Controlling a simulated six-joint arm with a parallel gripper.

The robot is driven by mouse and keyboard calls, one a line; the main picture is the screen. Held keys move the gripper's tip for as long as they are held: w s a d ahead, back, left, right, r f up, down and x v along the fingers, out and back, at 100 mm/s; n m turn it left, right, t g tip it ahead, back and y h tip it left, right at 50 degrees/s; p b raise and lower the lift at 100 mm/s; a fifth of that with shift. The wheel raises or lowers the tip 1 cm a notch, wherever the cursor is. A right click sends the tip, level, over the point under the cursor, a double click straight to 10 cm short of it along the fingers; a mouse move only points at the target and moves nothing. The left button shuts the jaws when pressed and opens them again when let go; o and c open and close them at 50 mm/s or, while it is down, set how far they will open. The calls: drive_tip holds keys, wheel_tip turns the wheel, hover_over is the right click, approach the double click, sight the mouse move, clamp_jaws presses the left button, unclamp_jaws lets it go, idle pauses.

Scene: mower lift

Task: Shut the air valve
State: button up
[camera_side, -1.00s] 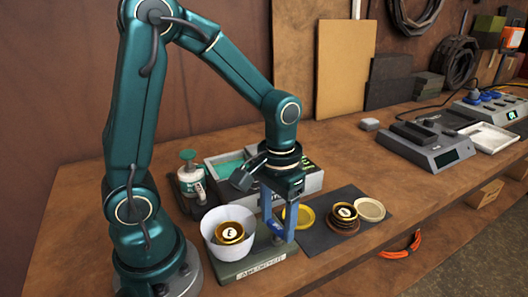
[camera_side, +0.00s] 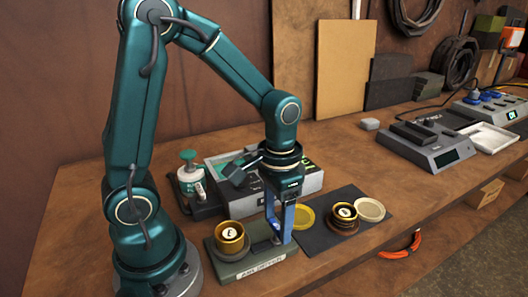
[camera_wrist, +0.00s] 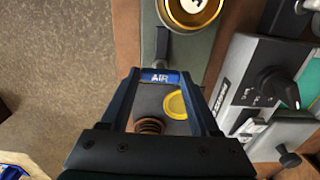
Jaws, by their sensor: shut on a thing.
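The air valve is at the right end of a green-grey base (camera_side: 235,262) with a plate on its front. Its blue part, labelled AIR (camera_wrist: 160,77), sits between my fingertips in the wrist view, with a dark stem beyond it. My gripper (camera_side: 279,238) points down and is shut on this blue valve handle; it also shows in the wrist view (camera_wrist: 160,84). The fingers hide most of the handle in the side view.
A grey console (camera_side: 310,182) with a knob stands behind. A green-topped bottle (camera_side: 189,172) is at its left. A dark mat (camera_side: 318,238) right of the gripper holds stacked discs (camera_side: 343,217), a gold disc (camera_side: 303,217) and a pale disc (camera_side: 370,209).

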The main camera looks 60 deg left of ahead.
sight(277, 226)
drive_tip(key=o, duration=1.4)
drive_tip(key=shift+c, duration=0.2)
drive_tip(key=shift+r, duration=2.55)
drive_tip(key=shift+r, duration=0.1)
drive_tip(key=s+r, duration=0.8)
drive_tip(key=r, duration=0.1)
drive_tip(key=shift+a+r, duration=0.4)
drive_tip(key=shift+a, duration=0.05)
drive_tip(key=shift+r, duration=0.2)
idle(0.5)
